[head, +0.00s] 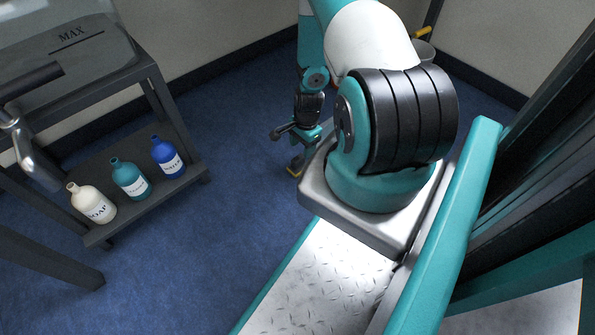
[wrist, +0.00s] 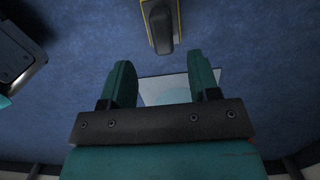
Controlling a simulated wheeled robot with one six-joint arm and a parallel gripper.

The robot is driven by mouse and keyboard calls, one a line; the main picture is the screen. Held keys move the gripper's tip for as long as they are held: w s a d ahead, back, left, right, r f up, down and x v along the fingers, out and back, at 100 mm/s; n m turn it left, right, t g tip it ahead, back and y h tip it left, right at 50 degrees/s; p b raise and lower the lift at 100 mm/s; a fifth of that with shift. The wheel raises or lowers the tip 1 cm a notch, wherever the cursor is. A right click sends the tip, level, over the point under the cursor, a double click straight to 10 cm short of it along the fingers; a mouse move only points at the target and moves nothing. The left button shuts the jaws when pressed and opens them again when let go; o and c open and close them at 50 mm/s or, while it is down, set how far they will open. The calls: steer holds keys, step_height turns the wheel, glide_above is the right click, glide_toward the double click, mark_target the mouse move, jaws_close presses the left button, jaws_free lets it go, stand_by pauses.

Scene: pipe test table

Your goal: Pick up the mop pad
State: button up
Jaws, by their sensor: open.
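In the wrist view, my gripper (wrist: 160,66) points at the blue floor with its two teal fingers spread apart and nothing between them. A pale flat rectangular piece (wrist: 175,91), perhaps the mop pad, lies on the floor beyond and between the fingers. The gripper's body hides its lower part. A dark, elongated block on a yellow-edged base (wrist: 161,28) lies beyond the fingertips at the top; I cannot tell what it is. In the head view, the end of my arm is small and low beside my base, and the pale piece cannot be made out.
A dark cart (head: 150,200) stands at the left. Its lower shelf holds a white soap bottle (head: 92,203), a teal bottle (head: 130,180) and a blue bottle (head: 167,158). A bucket (head: 425,51) is partly hidden behind my arm. Blue floor (head: 215,240) between cart and base is clear.

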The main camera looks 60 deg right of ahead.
mark_target(299, 157)
steer(key=f+b, duration=0.1)
steer(key=f, duration=0.1)
steer(key=f+b, duration=0.2)
steer(key=f, duration=0.1)
steer(key=a+f+b, duration=0.1)
steer(key=f+b, duration=0.1)
steer(key=shift+w+a+f, duration=0.1)
steer(key=shift+w+f, duration=0.2)
steer(key=shift+w, duration=0.05)
steer(key=shift+r, duration=0.15)
steer(key=c, duration=0.6)
steer(key=shift+r, duration=0.1)
steer(key=shift+c, duration=0.2)
step_height(299, 157, up, 20)
steer(key=p, duration=1.1)
